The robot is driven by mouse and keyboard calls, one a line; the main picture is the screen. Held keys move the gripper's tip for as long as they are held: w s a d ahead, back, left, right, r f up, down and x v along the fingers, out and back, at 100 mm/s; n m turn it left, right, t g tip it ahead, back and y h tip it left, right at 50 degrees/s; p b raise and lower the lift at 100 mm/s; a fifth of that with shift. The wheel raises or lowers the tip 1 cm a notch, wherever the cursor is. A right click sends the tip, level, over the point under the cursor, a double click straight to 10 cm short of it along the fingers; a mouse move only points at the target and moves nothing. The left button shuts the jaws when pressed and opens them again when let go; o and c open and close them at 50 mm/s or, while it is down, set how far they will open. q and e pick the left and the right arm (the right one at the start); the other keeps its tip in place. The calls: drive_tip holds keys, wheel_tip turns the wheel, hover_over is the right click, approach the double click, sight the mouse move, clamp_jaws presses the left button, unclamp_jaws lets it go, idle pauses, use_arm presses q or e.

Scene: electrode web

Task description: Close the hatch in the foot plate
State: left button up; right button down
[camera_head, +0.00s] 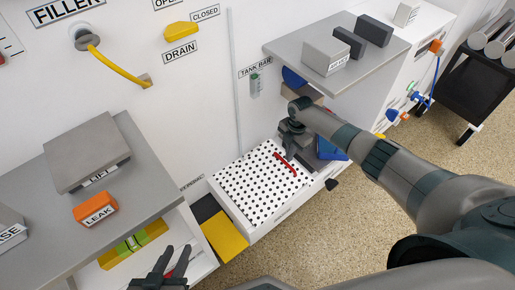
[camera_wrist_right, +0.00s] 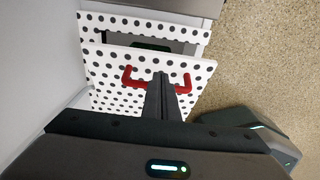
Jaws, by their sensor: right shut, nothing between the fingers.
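The foot plate (camera_head: 240,190) is white with black dots, low at the front of the machine; its rim also shows in the right wrist view (camera_wrist_right: 150,24). The hatch (camera_wrist_right: 110,68) is a dotted panel with a red U-shaped handle (camera_wrist_right: 186,84). It stands partly open, with a dark gap behind its far edge. My right gripper (camera_wrist_right: 160,80) is shut and empty, its fingertips in front of the handle's middle; contact is unclear. In the head view the right gripper (camera_head: 288,150) is beside the red handle (camera_head: 284,165). My left gripper (camera_head: 172,255) is open at the bottom edge.
A grey shelf (camera_head: 355,75) with blocks overhangs behind my right gripper. Left of the plate are a black-and-yellow box (camera_head: 225,237) and a grey counter (camera_head: 50,230) with an orange LEAK block (camera_head: 96,208). Speckled floor (camera_head: 315,230) lies free at the right.

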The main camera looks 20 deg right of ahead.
drive_tip(key=s+a+r+p, duration=0.3)
drive_tip(key=a+r+p, duration=0.3)
drive_tip(key=a+r, duration=0.3)
drive_tip(key=s+a+r+h+p, duration=0.1)
drive_tip(key=s+a+r+p, duration=0.3)
drive_tip(key=a+r, duration=0.6)
drive_tip(key=shift+a+r+t+h+p, duration=0.15)
drive_tip(key=shift+r+t+h+p, duration=0.15)
drive_tip(key=shift+r+p, duration=0.85)
drive_tip(key=shift+f, duration=0.25)
